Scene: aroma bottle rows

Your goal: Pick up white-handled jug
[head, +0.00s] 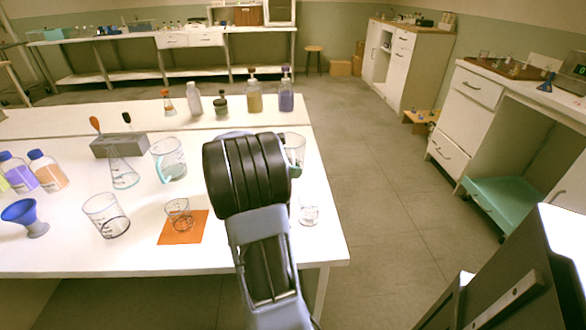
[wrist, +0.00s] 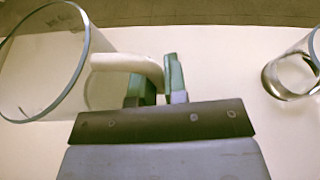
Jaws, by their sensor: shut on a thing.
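The white-handled jug (head: 297,142) is a clear glass vessel, partly hidden behind my arm at the right edge of the bench in the head view. In the wrist view the jug (wrist: 42,100) fills the left side, with its white handle (wrist: 122,62) reaching right to my gripper. My gripper (wrist: 158,82) has green fingers shut on that handle. In the head view my gripper (head: 297,170) shows only as a green bit beside the jug. I cannot tell whether the jug's base touches the bench.
A small glass beaker (head: 308,212) stands just nearer on the bench; it also shows in the wrist view (wrist: 291,75). A teal-handled jug (head: 169,162), a larger beaker (head: 105,216) and an orange mat (head: 192,229) with a beaker are to the left. Several bottles stand behind.

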